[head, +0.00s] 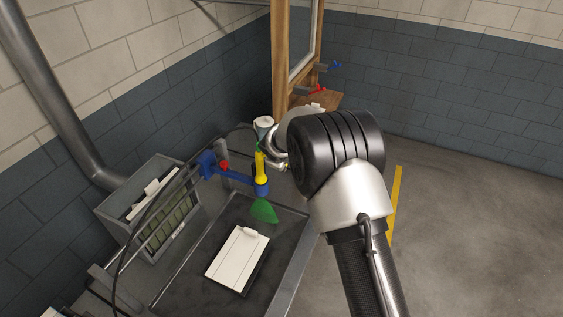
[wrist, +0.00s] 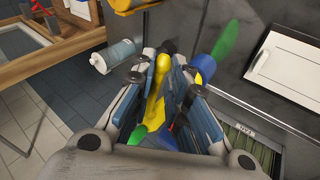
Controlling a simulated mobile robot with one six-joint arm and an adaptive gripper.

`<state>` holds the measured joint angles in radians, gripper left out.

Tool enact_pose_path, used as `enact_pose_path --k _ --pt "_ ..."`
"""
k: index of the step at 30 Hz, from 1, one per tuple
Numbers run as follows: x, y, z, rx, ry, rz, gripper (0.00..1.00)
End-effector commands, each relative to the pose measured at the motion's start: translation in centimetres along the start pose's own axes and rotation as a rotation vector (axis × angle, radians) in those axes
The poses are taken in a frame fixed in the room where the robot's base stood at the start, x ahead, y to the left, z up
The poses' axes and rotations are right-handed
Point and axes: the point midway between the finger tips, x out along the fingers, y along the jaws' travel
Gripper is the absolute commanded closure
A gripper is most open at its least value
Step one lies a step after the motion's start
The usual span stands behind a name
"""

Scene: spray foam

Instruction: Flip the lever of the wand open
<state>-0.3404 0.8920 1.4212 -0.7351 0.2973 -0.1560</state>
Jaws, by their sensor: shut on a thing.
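The wand (head: 260,166) is a yellow tool with a blue part below it and green parts, standing at a blue bracket (head: 210,163) on the bench's far edge. My gripper (head: 273,158) is beside its upper part, mostly hidden by my arm in the head view. In the wrist view my gripper (wrist: 165,85) has its two fingers on either side of a narrow yellow piece of the wand (wrist: 155,108), shut on it. I cannot tell the lever clearly from the body.
A white cylinder (head: 263,122) is close behind the wand and also shows left of the fingers in the wrist view (wrist: 116,56). A white clipboard (head: 238,256) lies on the dark bench. A wooden frame (head: 280,60) stands behind. The floor at right is clear.

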Motion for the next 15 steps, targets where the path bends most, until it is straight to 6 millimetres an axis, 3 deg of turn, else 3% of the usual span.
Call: enact_pose_path --k 13,14,15 --pt "-0.06 0.11 -0.08 0.001 0.002 0.002 1.0" --pt "-0.06 0.11 -0.08 0.001 0.002 0.002 0.84" --pt "-0.06 0.11 -0.08 0.001 0.002 0.002 0.81"
